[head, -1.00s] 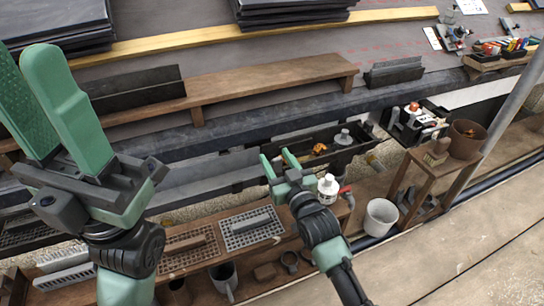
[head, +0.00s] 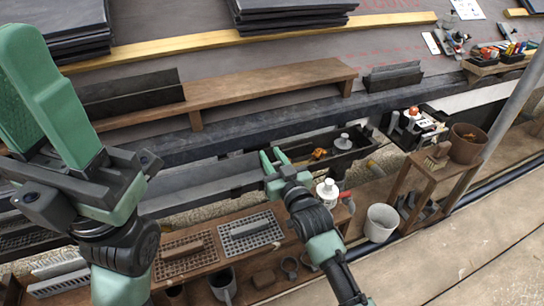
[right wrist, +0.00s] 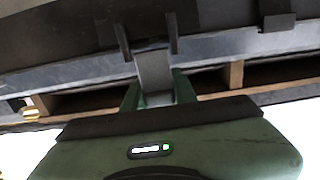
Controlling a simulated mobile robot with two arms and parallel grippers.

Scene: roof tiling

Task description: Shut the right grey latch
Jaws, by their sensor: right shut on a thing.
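My right gripper (head: 271,158) reaches to the edge of the dark gutter (head: 225,177) in the middle of the head view. In the right wrist view, its green fingers (right wrist: 158,88) stand on either side of a grey latch (right wrist: 153,70) and are shut on it. The latch is a flat grey strip standing between two dark prongs below the dark gutter's edge. In the head view the latch is too small to make out behind the fingers. My left gripper (head: 30,105) is large at the left, raised near the camera, with its fingers apart and empty.
A brown plank bench (head: 260,82) runs behind the gutter. A dark trough with a small bottle (head: 343,141) lies right of the gripper. Slate stacks (head: 290,15) lie behind.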

